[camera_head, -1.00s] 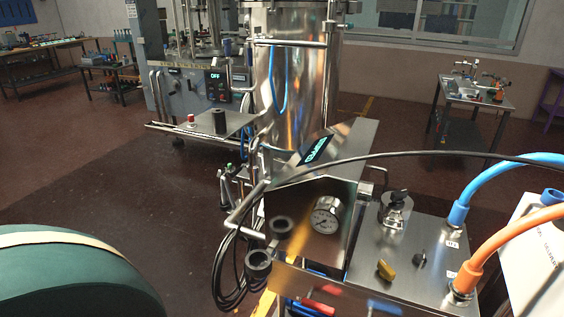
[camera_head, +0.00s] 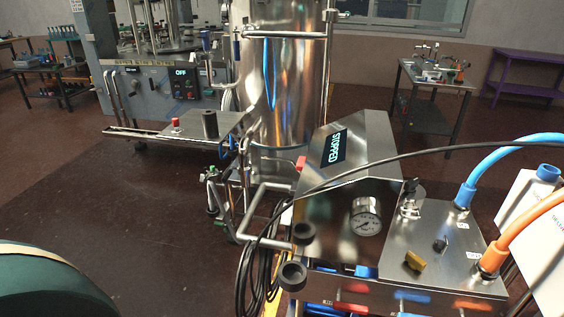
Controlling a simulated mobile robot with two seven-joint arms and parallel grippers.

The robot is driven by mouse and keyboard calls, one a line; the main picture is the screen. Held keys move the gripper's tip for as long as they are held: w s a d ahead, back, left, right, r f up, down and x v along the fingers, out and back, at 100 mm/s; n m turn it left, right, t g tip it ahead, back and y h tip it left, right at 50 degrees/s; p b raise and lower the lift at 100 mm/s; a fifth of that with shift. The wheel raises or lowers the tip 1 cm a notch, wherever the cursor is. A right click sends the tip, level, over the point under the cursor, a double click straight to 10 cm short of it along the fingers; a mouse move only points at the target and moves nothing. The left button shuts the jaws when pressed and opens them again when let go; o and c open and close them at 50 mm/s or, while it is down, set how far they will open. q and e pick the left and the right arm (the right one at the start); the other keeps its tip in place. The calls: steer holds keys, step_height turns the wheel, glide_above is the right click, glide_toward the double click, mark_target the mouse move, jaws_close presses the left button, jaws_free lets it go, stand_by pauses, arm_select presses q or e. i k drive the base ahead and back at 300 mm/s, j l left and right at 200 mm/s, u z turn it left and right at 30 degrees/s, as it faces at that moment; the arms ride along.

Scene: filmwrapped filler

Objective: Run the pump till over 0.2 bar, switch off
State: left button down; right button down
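The pump unit is a stainless steel box (camera_head: 310,225) at the lower right. A blue hose (camera_head: 505,158) and an orange hose (camera_head: 530,218) join the plate's right side. Neither of my grippers is in view.
A tall steel vessel (camera_head: 290,95) stands behind the pump. Behind it to the left, a machine panel display (camera_head: 181,72) reads "OFF". A black cable (camera_head: 430,151) arches over the pump. A dark green rounded shape (camera_head: 45,290) fills the lower left. Open floor (camera_head: 80,200) lies left.

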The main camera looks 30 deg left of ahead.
mark_target(301, 161)
steer(key=k+j, duration=0.1)
steer(key=j, duration=0.9)
steer(key=k+j, duration=0.15)
steer(key=j, duration=0.85)
steer(key=i+j, duration=0.1)
steer(key=j, duration=0.9)
steer(key=i+j, duration=0.15)
steer(key=j, duration=0.35)
steer(key=j+z, duration=0.8)
steer(key=i+l+z, duration=0.2)
steer(key=i+z, duration=0.15)
steer(key=i, duration=0.15)
steer(key=i+z, duration=0.35)
steer(key=i, duration=0.2)
